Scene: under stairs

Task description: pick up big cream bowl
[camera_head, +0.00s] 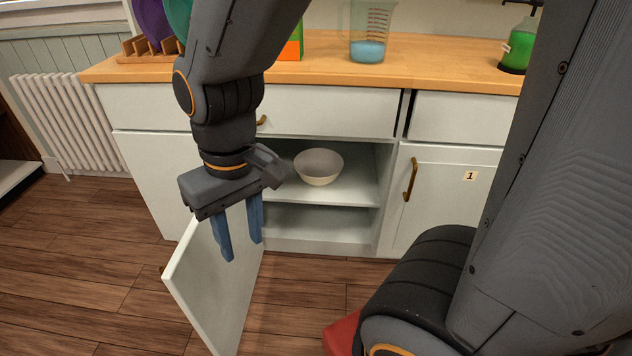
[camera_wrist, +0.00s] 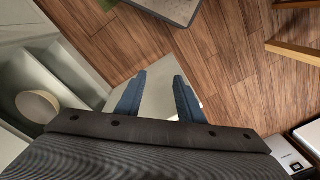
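The big cream bowl (camera_head: 319,168) stands upright on the upper shelf inside the open cabinet in the head view. It also shows at the left of the wrist view (camera_wrist: 38,105). My gripper (camera_head: 241,252) points down in front of the cabinet, to the left of the bowl and apart from it. Its two blue fingers are spread with nothing between them, as the wrist view (camera_wrist: 158,100) also shows. The bowl's rim and front are in clear sight.
The open cabinet door (camera_head: 216,285) swings out below my gripper. A closed door (camera_head: 443,200) marked 1 is on the right. The wooden counter (camera_head: 430,72) above holds a measuring jug (camera_head: 369,32), a green bottle (camera_head: 521,50) and a dish rack (camera_head: 140,50). Open wooden floor lies at left.

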